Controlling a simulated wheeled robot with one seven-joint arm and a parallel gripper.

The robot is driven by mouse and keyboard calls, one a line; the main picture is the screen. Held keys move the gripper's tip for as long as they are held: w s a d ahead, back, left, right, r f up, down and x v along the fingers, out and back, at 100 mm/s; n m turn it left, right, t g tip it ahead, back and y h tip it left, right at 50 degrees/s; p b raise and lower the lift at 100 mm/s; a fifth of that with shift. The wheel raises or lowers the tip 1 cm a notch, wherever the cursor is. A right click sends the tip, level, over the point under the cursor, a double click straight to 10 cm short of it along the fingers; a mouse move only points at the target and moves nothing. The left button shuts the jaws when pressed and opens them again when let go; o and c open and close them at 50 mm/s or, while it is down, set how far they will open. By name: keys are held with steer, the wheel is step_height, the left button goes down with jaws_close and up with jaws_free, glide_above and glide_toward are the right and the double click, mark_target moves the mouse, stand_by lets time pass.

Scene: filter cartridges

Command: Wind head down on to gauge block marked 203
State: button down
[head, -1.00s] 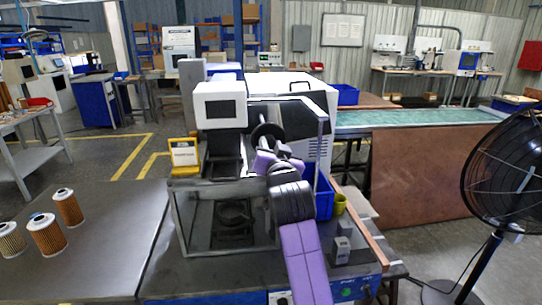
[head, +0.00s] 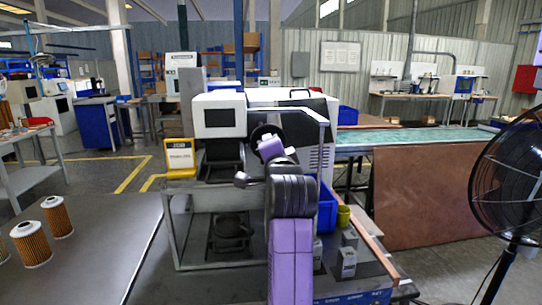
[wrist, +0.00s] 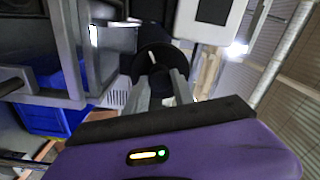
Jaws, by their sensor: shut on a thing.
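The press stands in the middle of the head view, with a dark head (head: 223,155) under its white screen box. Below, inside the grey frame (head: 178,238), is a dark round part (head: 231,228); I make out no block on it. A black handwheel (head: 262,131) is on the press's right side. My gripper (head: 268,146) is at the wheel, partly hidden by its own wrist. In the wrist view its fingers (wrist: 161,92) are shut at the black wheel (wrist: 150,58); the exact grip point is unclear. Grey blocks (head: 348,262) stand right of my arm, their marks unreadable.
Pleated filters (head: 31,244) stand on the left table. A yellow sign (head: 180,158) stands left of the press. A blue bin (head: 326,207) and yellow cup (head: 343,216) are close right of my arm. A black fan (head: 508,165) stands far right.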

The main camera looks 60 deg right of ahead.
steer(key=shift+f+m+b, duration=0.15)
steer(key=shift+m+b, duration=0.2)
steer(key=shift+m, duration=0.25)
steer(key=c, duration=1.1)
jaws_free()
steer(key=shift+o, duration=0.2)
steer(key=v, duration=0.7)
steer(key=shift+s+a+b, duration=0.25)
steer(key=shift+s+b, duration=0.05)
steer(key=shift+b, duration=0.15)
